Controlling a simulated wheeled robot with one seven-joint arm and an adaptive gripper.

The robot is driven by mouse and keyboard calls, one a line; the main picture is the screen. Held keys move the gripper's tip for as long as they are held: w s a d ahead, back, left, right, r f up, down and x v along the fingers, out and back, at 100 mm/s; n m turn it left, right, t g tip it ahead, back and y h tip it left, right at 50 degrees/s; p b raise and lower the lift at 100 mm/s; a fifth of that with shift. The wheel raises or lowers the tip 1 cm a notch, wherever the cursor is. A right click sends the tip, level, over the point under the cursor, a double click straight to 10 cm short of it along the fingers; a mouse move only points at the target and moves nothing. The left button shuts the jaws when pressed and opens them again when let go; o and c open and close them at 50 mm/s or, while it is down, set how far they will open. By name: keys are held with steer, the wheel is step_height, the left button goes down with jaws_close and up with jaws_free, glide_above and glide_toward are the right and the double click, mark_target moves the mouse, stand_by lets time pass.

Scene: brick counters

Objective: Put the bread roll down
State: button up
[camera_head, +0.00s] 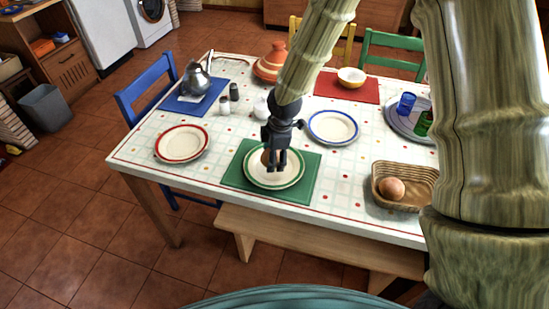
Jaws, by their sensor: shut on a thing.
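My gripper (276,167) points down over a white plate with a green rim (290,184), which lies on a green placemat (238,176). It is shut on a brown bread roll (266,157), which shows only in part behind the dark fingers. The roll is over the plate's middle; I cannot tell whether it touches the plate. Another brown roll (391,189) lies in a wicker basket (412,175) at the table's right front.
The tiled table (336,195) also holds a red-rimmed plate (182,143), a blue-rimmed plate (333,127), a metal teapot (195,78), shakers (224,106), a tagine (271,63) and a bowl (351,77). A wooden bench (320,246) stands along the front.

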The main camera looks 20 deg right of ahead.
steer(key=shift+w+d+f, duration=0.15)
steer(key=shift+w+d, duration=0.15)
steer(key=shift+w, duration=0.2)
steer(key=shift+f+p, duration=0.4)
steer(key=shift+f, duration=1.25)
steer(key=shift+f, duration=0.15)
steer(key=o, duration=0.9)
steer(key=shift+c, duration=0.2)
steer(key=r, duration=0.4)
steer(key=s+r, duration=0.1)
steer(key=r, duration=0.3)
steer(key=d+r, duration=0.1)
steer(key=r, duration=0.3)
steer(key=shift+s+b, duration=0.3)
steer(key=shift+s, duration=0.1)
